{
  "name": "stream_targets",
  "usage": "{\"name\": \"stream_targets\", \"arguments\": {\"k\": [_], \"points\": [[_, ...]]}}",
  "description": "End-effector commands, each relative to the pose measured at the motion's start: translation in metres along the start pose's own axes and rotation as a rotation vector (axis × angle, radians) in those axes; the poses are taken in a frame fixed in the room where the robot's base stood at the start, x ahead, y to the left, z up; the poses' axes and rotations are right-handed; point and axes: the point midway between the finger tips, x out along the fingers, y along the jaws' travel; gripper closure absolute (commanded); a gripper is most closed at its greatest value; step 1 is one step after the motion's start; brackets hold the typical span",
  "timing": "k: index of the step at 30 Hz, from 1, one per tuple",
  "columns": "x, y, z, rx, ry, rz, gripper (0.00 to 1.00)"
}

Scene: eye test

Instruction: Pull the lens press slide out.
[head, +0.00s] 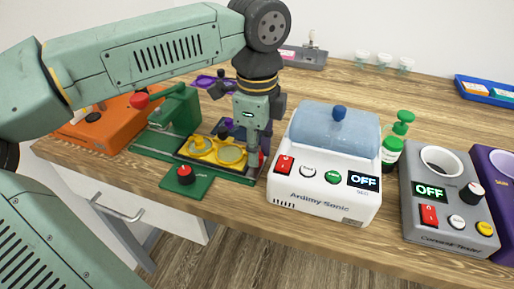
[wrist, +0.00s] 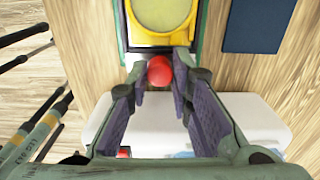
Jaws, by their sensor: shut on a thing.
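The green lens press (head: 179,112) stands on the wooden bench left of the middle in the head view. Its slide (head: 243,172) lies on the press's green base and carries yellow ring holders (head: 230,154). A red knob (wrist: 160,70) is at the end of the slide. My gripper (head: 261,153) is at the slide's right end, its fingers pointing down. In the wrist view my gripper (wrist: 161,73) is shut on the red knob, with one fingertip on each side. One yellow ring holder (wrist: 163,14) shows just beyond it. The arm hides part of the slide in the head view.
A white ultrasonic cleaner (head: 322,192) with a blue lid stands close right of my gripper. A green pump bottle (head: 393,150) and a grey tester (head: 451,228) stand farther right. An orange device (head: 100,128) is left of the press. A red button (head: 185,174) sits at the front.

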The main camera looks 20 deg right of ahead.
Motion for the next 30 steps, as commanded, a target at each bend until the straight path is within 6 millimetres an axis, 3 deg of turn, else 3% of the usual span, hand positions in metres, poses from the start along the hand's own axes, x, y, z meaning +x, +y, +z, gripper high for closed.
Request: {"name": "stream_targets", "arguments": {"k": [2, 3, 11, 23, 30], "points": [[0.000, 0.000, -0.005, 0.008, 0.012, -0.002, 1.00], [0.000, 0.000, -0.005, 0.008, 0.013, -0.001, 0.78], [0.000, 0.000, -0.003, 0.005, 0.008, 0.000, 0.61], [-0.006, 0.000, -0.002, 0.003, 0.005, -0.001, 0.60], [-0.049, -0.001, -0.002, 0.002, 0.003, -0.003, 0.60]]}}
